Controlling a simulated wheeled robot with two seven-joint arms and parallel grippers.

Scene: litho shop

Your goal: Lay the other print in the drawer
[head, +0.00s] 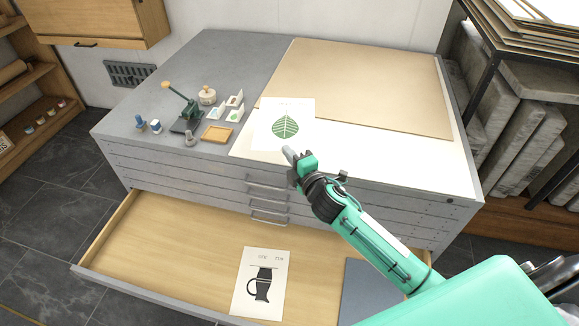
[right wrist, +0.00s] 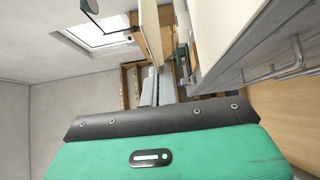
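The leaf print (head: 284,122), a white sheet with a green leaf, is on the top of the cabinet (head: 225,60), near its front edge. My right gripper (head: 290,155) is at the front edge of this print; whether it touches or grips the paper is unclear. The jug print (head: 264,296), a sheet with a dark jug, lies flat in the open drawer (head: 170,245). My left gripper is out of view.
A green press (head: 183,112), small stamps and a wooden tray (head: 217,134) stand left of the leaf print. A tan board (head: 360,85) lies behind it. A blue-grey sheet (head: 368,285) lies right in the drawer; the drawer's left part is clear.

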